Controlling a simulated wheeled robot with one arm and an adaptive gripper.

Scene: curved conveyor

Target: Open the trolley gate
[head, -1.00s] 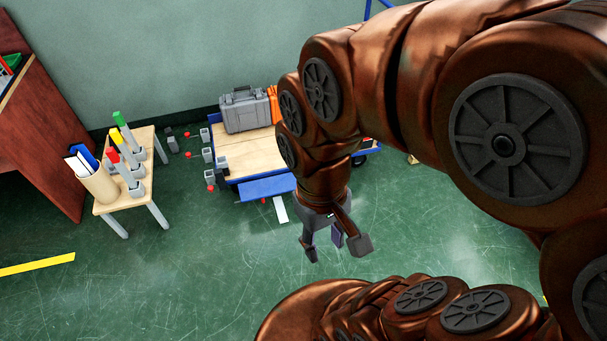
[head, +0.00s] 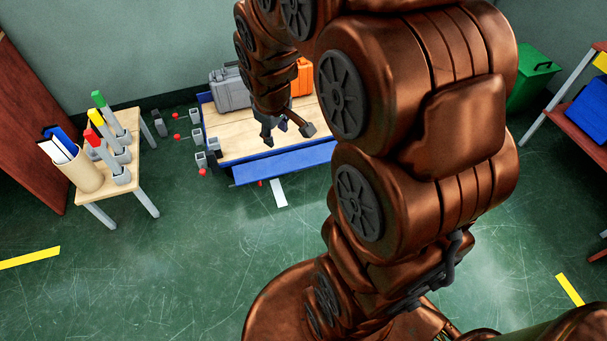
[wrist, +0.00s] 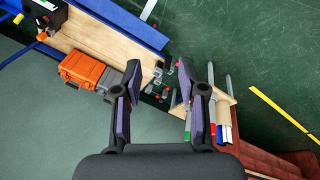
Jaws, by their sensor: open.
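The trolley (head: 225,148) has a wooden deck with blue edging and stands near the back wall. Its blue gate panel (head: 285,162) runs along the near edge of the deck; I cannot tell its exact tilt. In the wrist view the blue panel (wrist: 130,22) lies along the upper edge of the deck. My gripper (head: 287,128) is open and empty, and appears over the deck behind the panel in the head view. In the wrist view my gripper (wrist: 172,75) has its fingers spread, apart from the panel. My arm hides the trolley's right end.
A grey case (head: 229,90) and an orange case (head: 302,78) stand on the deck's far side. Grey blocks (head: 196,138) and red pieces lie left of the trolley. A small table (head: 100,190) holds coloured markers. The floor in front is clear.

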